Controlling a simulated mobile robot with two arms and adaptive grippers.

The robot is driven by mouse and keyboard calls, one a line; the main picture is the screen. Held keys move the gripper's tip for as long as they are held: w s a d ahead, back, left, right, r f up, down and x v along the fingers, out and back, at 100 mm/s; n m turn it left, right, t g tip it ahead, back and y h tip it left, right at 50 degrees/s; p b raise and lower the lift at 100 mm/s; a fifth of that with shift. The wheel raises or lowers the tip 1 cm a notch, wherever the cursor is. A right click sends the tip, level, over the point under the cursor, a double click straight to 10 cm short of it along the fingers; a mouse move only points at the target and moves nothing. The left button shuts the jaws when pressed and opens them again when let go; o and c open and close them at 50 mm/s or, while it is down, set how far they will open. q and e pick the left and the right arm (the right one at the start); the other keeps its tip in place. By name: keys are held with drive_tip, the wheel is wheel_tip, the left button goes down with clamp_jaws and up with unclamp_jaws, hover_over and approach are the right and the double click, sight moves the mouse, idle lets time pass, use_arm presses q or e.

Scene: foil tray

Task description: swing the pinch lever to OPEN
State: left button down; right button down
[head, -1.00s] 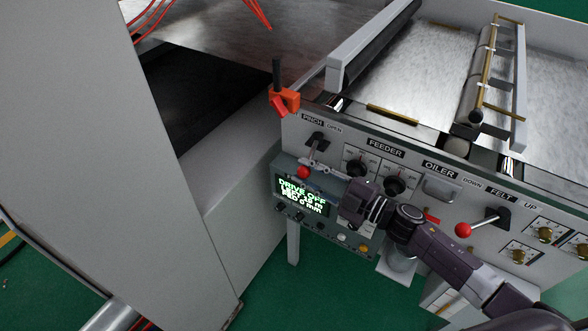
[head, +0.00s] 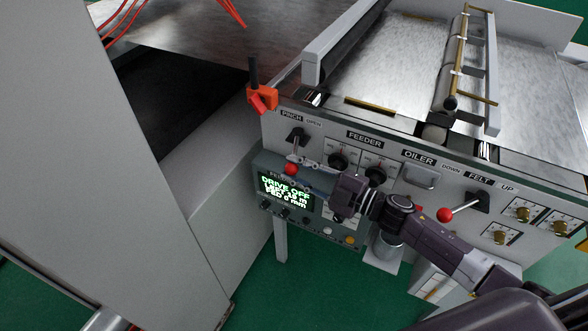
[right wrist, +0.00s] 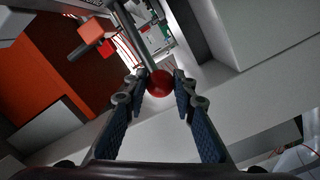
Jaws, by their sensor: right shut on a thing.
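The pinch lever has a dark pivot (head: 297,135) on the front panel, under the PINCH and OPEN labels (head: 302,119). Its arm hangs down, leaning slightly left, to a red ball knob (head: 290,170). My right gripper (head: 297,164) is shut on this knob, reaching in from the right. In the right wrist view the red ball (right wrist: 159,84) sits between the two fingertips of the gripper (right wrist: 158,88), with the lever's shaft running up and left. The left gripper is not in view.
An orange bracket with a dark post (head: 262,96) stands at the panel's upper left corner. A display reading DRIVE OFF (head: 286,190) is just below the knob. Feeder dials (head: 338,161) and the red-knobbed felt lever (head: 445,215) lie to the right, close to my right arm.

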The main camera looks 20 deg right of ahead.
drive_tip(key=shift+w+d, duration=0.3)
drive_tip(key=shift+d, duration=0.2)
drive_tip(key=c, duration=1.9)
unclamp_jaws()
drive_tip(key=o, duration=0.3)
drive_tip(key=shift+d+f, duration=0.1)
drive_tip(key=shift+d, duration=0.15)
drive_tip(key=shift+a, duration=0.1)
wheel_tip(320, 180, up, 10)
drive_tip(key=shift+r, duration=0.1)
